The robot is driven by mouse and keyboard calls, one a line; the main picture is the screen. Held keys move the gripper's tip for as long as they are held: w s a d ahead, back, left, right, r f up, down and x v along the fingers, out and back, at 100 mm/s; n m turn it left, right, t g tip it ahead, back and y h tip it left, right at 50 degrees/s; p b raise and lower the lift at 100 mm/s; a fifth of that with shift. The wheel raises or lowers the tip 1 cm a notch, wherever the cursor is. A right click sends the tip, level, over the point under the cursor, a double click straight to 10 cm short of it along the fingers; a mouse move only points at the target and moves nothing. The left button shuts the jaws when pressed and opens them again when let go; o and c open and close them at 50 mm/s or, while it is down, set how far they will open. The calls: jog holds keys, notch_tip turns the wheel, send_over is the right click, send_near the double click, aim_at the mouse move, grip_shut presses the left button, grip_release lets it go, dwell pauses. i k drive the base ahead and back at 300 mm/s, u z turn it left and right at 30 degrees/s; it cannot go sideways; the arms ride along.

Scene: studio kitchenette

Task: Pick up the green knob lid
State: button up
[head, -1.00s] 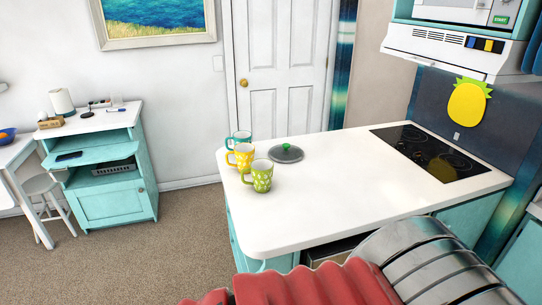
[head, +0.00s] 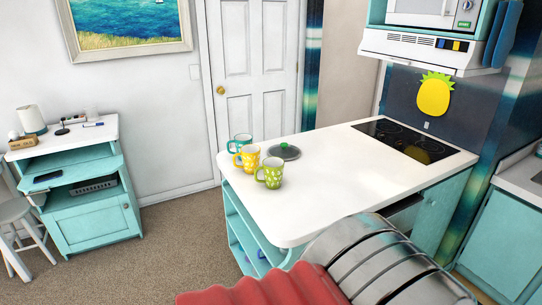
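The lid with the green knob (head: 284,151) lies flat on the white counter (head: 340,180), near its far left side. It is a dark grey round disc with a small green knob on top. A green patterned mug (head: 270,174) stands in front of it to the left, close by. My gripper is not in view. Only a red ribbed part and silver rings of my own body show at the bottom, well in front of the lid.
A yellow mug (head: 247,158) and a teal mug (head: 240,142) stand left of the lid. A black cooktop (head: 405,139) is set in the counter's far right. The counter's middle and front are clear. A teal cabinet (head: 90,195) stands at left, with open carpet (head: 180,240) between.

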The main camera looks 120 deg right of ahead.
aim_at(285, 151)
jog(key=i, duration=0.7)
jog(key=z, duration=4)
jog(key=i, duration=0.35)
jog(key=u, duration=0.25)
